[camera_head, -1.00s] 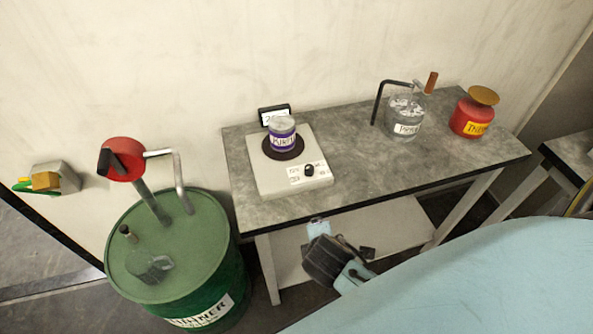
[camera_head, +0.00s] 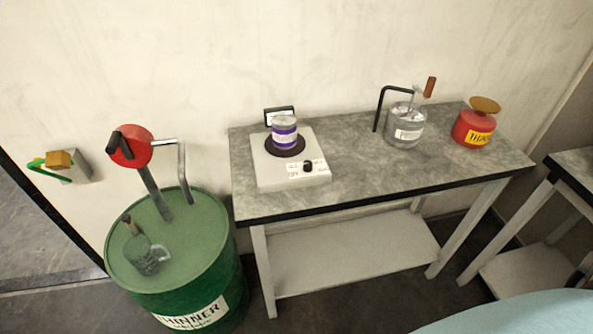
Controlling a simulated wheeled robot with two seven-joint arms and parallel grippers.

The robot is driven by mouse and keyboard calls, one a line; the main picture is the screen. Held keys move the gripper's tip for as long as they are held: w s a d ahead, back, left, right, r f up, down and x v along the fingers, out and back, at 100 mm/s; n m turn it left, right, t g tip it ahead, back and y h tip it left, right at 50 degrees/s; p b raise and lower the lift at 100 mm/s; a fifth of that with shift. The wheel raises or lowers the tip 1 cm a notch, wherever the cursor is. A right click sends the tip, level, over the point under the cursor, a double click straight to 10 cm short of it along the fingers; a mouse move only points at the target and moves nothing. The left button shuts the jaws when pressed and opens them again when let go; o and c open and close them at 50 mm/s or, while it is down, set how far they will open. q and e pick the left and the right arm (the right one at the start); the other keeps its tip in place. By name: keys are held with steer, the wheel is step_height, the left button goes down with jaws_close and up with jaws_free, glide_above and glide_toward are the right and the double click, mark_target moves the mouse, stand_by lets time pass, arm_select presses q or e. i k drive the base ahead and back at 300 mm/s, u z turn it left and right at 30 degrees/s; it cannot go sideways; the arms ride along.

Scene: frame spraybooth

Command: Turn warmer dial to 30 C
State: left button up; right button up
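The warmer (camera_head: 264,176) is a pale box on the left part of the grey bench. Its black dial (camera_head: 308,166) sits at the front right of its top, beside small printed labels too small to read. A can with a purple band (camera_head: 284,133) stands on the dark round plate of the warmer. A small display (camera_head: 279,115) stands behind the can, partly hidden by it, and its reading cannot be made out. Neither of my grippers is in view now.
A green thinner drum (camera_head: 190,240) with a red-headed pump stands left. The bench front is clear.

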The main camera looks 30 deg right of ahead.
mark_target(306, 167)
steer(key=z, duration=0.4)
steer(key=i, duration=0.75)
steer(key=z, duration=0.55)
